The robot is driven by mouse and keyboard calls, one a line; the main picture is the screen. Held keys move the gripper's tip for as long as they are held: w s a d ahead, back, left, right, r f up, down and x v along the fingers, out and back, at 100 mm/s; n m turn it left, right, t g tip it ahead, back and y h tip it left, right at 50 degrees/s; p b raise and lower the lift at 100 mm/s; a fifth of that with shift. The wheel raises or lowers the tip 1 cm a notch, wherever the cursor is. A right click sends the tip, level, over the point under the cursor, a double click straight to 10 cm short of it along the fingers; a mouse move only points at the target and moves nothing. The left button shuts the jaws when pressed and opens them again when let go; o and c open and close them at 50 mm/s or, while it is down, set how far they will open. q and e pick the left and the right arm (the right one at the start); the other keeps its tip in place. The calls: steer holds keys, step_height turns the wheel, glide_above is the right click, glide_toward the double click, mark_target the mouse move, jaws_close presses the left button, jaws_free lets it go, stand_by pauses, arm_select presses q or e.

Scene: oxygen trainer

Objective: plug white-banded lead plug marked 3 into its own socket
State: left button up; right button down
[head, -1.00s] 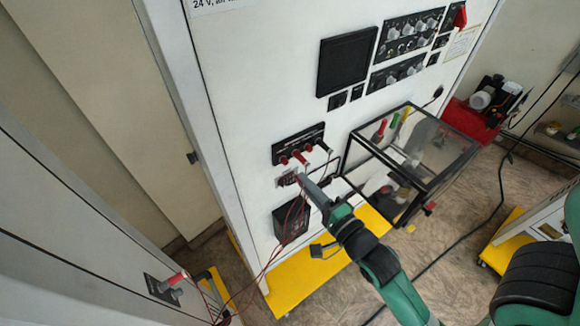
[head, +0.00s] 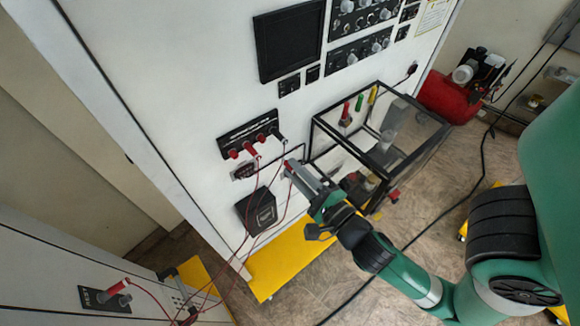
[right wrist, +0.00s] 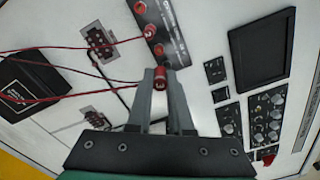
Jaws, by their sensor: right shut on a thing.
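My right gripper (head: 292,172) is shut on a red lead plug (head: 287,168) in front of the white cabinet, right of and below the socket panel. In the right wrist view the red plug (right wrist: 160,76) sits between the fingertips (right wrist: 161,84), with a red lead running left from it. Its white band and number cannot be made out. The black socket panel (head: 248,132) carries several red sockets or plugs and a dark one at its right end. In the right wrist view, the panel (right wrist: 168,22) lies beyond the fingertips. The held plug appears apart from it. My left gripper is out of view.
A black box (head: 256,211) with red leads is below the panel. A clear black-framed case (head: 385,150) stands right of my gripper. Another red plug (head: 118,288) is on the lower-left cabinet. Red leads hang between the cabinets. A red compressor (head: 449,97) stands at the back right.

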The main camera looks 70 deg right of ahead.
mark_target(285, 162)
steer(key=shift+a, duration=0.15)
steer(key=shift+w, duration=0.1)
steer(key=shift+w+d+r+p, duration=0.1)
steer(key=shift+w+d+p, duration=0.2)
steer(key=shift+w, duration=0.15)
steer(key=p+x, duration=0.1)
steer(key=x, duration=0.1)
steer(key=shift+w+d, duration=0.25)
steer(key=shift+w, duration=0.05)
steer(key=shift+x, duration=1.1)
steer(key=shift+b, duration=0.35)
